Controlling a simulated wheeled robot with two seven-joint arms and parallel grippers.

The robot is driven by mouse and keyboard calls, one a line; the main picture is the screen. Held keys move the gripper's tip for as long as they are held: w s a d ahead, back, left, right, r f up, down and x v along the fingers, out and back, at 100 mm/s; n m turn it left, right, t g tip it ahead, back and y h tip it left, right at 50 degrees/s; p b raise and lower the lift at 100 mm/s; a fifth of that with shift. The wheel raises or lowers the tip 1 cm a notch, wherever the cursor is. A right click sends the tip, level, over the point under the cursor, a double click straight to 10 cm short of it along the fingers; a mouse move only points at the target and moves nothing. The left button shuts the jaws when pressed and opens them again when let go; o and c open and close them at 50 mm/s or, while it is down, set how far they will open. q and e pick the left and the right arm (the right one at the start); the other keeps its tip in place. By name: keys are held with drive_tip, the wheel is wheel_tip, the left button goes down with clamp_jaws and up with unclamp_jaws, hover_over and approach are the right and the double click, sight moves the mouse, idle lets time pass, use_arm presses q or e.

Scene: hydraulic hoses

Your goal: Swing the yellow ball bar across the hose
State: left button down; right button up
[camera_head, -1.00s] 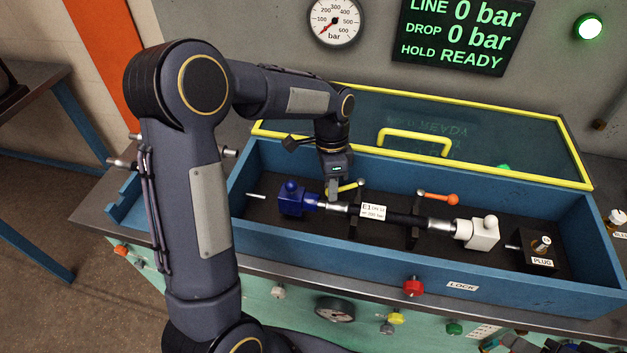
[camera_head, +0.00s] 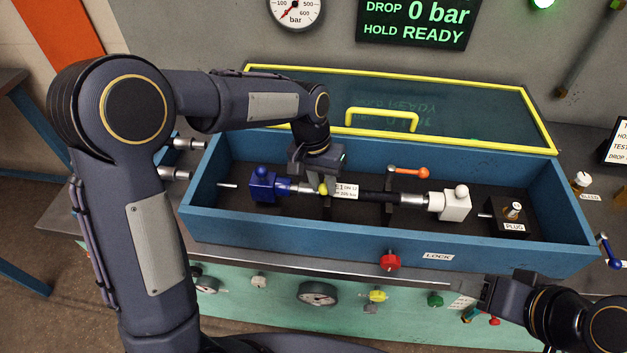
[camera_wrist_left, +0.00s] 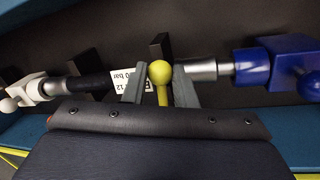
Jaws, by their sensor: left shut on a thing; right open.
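The yellow ball bar (camera_wrist_left: 162,94) lies between my left gripper's fingers in the left wrist view. Its ball (camera_head: 323,188) shows below the gripper in the head view, over the hose. The bar's pivot is hidden by the gripper. My left gripper (camera_head: 321,184) is shut on the bar. The hose (camera_head: 377,197) runs between a blue block (camera_head: 263,185) and a white block (camera_head: 452,205), with a white label (camera_head: 346,190) beside the gripper. My right gripper (camera_head: 483,303) is open and empty at the front right, outside the box.
A blue box (camera_head: 300,232) surrounds the hose; its yellow-framed lid (camera_head: 470,118) stands open behind. An orange-knobbed bar (camera_head: 408,171) points right, behind the hose. A PLUG block (camera_head: 510,220) sits at the right end. A red knob (camera_head: 389,260) is on the front.

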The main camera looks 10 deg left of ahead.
use_arm(q)
drive_tip(key=shift+d+n, duration=0.55)
drive_tip(key=shift+n, duration=0.25)
drive_tip(key=c, duration=1.2)
unclamp_jaws()
drive_tip(key=r, duration=0.2)
drive_tip(key=a+r, duration=0.1)
drive_tip(key=r, duration=0.4)
drive_tip(key=shift+w+a+r+b, duration=0.1)
drive_tip(key=shift+a+r+b, duration=0.15)
drive_tip(key=shift+r+b, duration=0.15)
